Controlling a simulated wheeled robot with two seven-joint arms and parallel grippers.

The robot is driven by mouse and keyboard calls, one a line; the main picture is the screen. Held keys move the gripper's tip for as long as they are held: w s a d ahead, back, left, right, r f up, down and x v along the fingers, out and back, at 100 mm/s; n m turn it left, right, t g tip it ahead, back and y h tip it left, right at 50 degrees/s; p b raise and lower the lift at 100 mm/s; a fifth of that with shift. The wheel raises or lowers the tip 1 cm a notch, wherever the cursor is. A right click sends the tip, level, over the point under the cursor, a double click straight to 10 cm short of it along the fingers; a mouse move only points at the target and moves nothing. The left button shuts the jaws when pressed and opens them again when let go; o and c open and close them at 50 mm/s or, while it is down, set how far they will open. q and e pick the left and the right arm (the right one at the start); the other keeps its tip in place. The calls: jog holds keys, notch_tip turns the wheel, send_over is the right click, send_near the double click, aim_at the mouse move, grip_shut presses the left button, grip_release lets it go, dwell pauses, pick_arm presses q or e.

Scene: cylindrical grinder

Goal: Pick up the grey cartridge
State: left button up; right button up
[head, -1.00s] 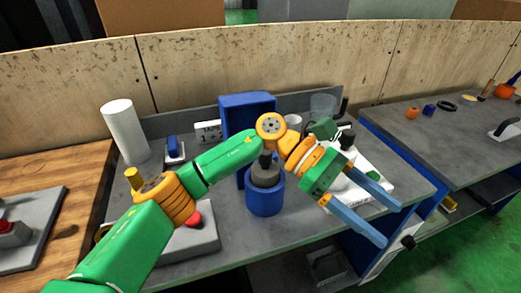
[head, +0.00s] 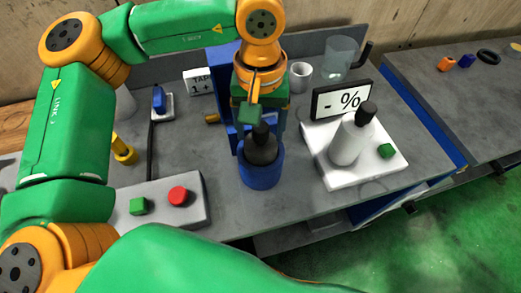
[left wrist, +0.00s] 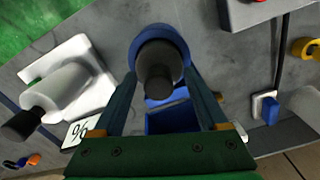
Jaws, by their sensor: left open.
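The grey cartridge (head: 261,150), with a dark top, stands in a round blue holder (head: 261,176) on the grey bench. In the left wrist view the cartridge (left wrist: 160,72) shows end-on in the holder (left wrist: 152,34). My left gripper (head: 257,138) is open and points down over the cartridge. In the left wrist view its fingers (left wrist: 162,76) lie on either side of the cartridge, without visible contact. The gripper partly hides the cartridge in the head view. My right gripper is not in view.
A button box (head: 160,201) is at front left. A blue block stands behind the gripper; a clear beaker (head: 340,58) is farther back.

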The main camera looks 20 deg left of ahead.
pick_arm(q)
grip_shut()
dwell(1.4)
